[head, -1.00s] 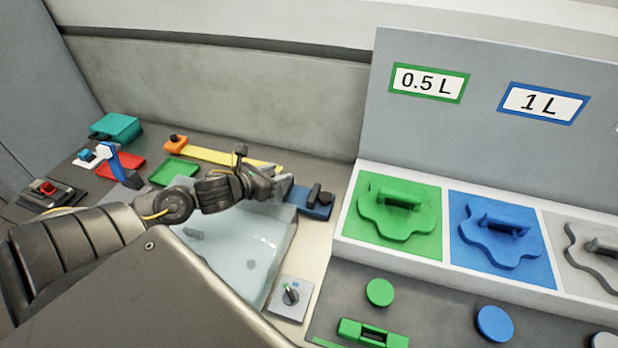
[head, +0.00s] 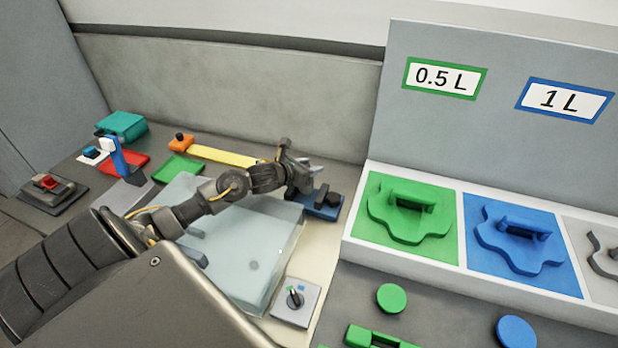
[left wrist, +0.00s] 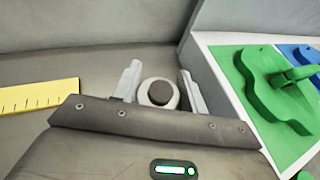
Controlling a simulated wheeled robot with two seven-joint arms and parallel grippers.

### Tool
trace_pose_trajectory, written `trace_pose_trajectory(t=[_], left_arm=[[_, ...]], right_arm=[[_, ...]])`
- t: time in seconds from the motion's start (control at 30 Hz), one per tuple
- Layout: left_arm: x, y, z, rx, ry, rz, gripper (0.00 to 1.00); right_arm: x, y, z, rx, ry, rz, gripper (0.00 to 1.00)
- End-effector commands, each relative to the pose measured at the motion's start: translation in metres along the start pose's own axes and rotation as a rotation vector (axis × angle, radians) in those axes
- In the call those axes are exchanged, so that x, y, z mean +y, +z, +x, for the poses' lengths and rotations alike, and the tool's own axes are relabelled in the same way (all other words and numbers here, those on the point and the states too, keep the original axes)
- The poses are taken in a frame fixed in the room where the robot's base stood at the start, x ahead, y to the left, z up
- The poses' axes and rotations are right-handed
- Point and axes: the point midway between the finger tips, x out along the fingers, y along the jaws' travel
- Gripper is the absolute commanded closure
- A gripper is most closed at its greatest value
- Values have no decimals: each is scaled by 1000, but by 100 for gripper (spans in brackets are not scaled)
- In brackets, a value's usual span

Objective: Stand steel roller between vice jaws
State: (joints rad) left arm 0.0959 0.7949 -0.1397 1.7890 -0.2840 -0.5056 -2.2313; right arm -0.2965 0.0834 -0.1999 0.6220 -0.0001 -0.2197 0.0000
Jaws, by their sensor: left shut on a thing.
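My left gripper (head: 304,170) is over the back right part of the bench, just above and behind a blue fixture with dark blocks (head: 320,204), which looks like the vice. In the left wrist view its two pale fingers (left wrist: 161,82) stand either side of a round pale piece with a dark centre (left wrist: 160,94), seemingly the steel roller, and are shut on it. In the head view the roller cannot be told apart from the gripper. The gap between the vice jaws is partly hidden. My right gripper is not in view.
A pale translucent slab (head: 255,250) lies below my left arm, with a knob box (head: 296,301) at its front right. A yellow ruler (head: 225,156) lies behind. The raised panel with green (head: 410,241) and blue plates stands to the right.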

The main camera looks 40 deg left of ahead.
Motion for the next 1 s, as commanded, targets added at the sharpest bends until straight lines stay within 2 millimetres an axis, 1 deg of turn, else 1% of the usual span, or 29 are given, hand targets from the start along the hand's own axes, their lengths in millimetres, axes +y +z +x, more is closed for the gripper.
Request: trace_pose_trajectory(t=[0.07,0.17,0.23,0.3,0.4,0.67,0.83,0.87,1.0], left_arm=[[1,1,0,-3,1,0,92],[2,-4,6,-4,2,-2,92],[3,-10,14,-4,1,-4,92],[2,-22,17,-2,1,-5,92],[2,-33,22,-3,1,-4,92],[3,-32,22,-4,1,-1,92],[2,-36,24,-3,1,0,92],[2,-36,23,0,1,0,53],[2,-36,23,0,0,0,35]], right_arm=[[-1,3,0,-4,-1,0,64],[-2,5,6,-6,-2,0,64],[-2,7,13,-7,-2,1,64],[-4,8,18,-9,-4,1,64],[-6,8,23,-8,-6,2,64],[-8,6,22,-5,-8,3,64],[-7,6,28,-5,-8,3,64],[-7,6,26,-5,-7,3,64],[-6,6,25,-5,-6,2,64]])
